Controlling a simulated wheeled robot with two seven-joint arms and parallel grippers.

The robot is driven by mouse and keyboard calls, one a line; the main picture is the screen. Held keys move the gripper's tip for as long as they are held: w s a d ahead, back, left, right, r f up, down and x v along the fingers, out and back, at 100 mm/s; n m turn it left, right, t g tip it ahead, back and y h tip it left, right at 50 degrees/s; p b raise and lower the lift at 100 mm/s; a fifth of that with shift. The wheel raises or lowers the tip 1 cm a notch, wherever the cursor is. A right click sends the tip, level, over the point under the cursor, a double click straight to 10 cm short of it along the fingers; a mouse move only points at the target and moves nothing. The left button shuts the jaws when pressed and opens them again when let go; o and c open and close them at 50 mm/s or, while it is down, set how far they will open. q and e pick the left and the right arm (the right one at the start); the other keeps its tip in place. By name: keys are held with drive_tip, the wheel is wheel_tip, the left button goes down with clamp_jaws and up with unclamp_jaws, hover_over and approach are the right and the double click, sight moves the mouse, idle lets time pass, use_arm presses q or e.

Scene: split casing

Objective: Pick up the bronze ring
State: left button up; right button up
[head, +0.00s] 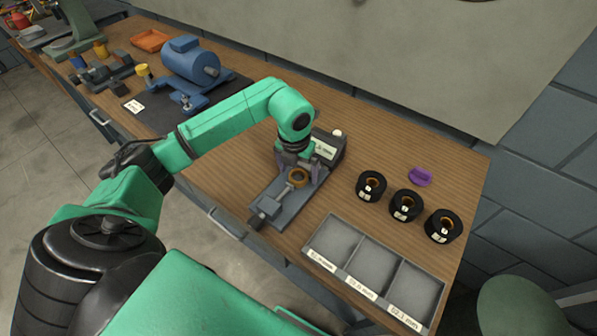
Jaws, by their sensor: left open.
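The bronze ring (298,178) sits on a grey vise-like fixture (268,208) near the middle of the bench. My left gripper (301,168) points down just behind and above the ring, with its fingers apart. One finger is to the left and one to the right of the ring's far side. I cannot tell whether either finger touches the ring. The gripper hides part of the fixture's far end. My right gripper is not in view.
A grey three-compartment tray (341,238) with labels lies in front right and looks empty. Black holders (371,185) with bronze-coloured centres stand behind it, near a purple piece (421,177). A dark labelled box (328,147) stands behind the gripper. A blue motor (190,62) stands at the back left.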

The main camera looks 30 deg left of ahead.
use_arm(q)
drive_tip(key=shift+w+f, duration=0.1)
drive_tip(key=shift+f, duration=0.55)
clamp_jaws()
drive_tip(key=shift+r, duration=0.15)
